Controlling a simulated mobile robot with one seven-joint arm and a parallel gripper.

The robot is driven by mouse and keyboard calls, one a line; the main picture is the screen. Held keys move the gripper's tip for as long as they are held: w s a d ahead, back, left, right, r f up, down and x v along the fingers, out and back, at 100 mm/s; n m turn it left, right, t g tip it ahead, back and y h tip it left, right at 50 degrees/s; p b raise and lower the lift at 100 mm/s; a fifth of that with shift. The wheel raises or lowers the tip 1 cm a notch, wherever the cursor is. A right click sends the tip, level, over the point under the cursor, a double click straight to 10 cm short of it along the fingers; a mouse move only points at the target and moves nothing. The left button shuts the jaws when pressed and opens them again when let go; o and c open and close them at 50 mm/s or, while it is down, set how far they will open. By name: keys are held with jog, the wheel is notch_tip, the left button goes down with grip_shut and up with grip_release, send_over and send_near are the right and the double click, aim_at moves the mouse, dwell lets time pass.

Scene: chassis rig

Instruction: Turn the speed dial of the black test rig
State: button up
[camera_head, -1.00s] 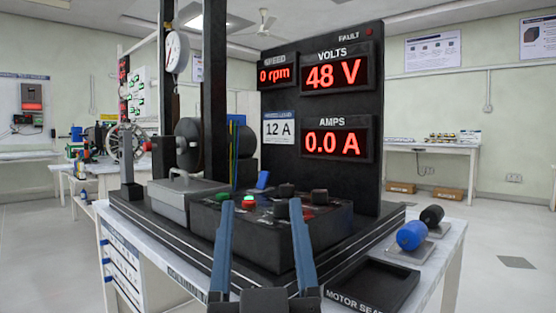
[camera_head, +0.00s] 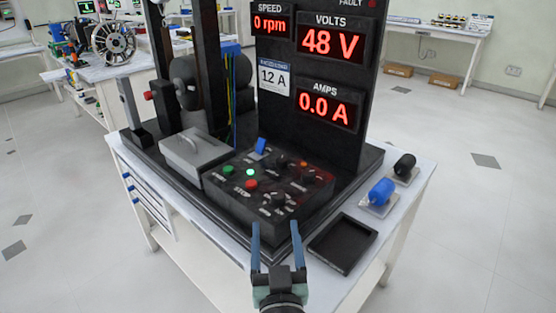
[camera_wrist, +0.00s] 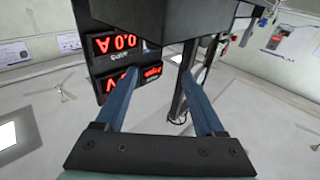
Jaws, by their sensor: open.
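The black test rig (camera_head: 345,165) stands on a white table, its panel reading 0 rpm, 48 V and 0.0 A. Its sloped control box (camera_head: 236,195) carries a green button (camera_head: 228,171), a red button (camera_head: 251,184), a blue switch (camera_head: 261,146) and several black knobs, including one at the front (camera_head: 278,199) and one at the right (camera_head: 309,176). The labels are too small to tell which knob is the speed dial. My gripper (camera_head: 276,224) is open and empty, in front of the box in the picture. The wrist view shows its spread blue fingers (camera_wrist: 160,74) and the panel upside down.
A grey lidded box (camera_head: 193,153) sits left of the controls. A black tray (camera_head: 343,243) lies at the table's front right. Dark uprights rise behind the grey box.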

aim_at(278, 202)
jog(key=shift+g, duration=0.5)
jog(key=w, duration=0.3)
jog(key=w+p, duration=0.1)
jog(key=w, duration=0.3)
jog(key=w+d+f+p, duration=0.1)
jog(key=w, duration=0.3)
jog(key=shift+w, duration=0.2)
grip_shut()
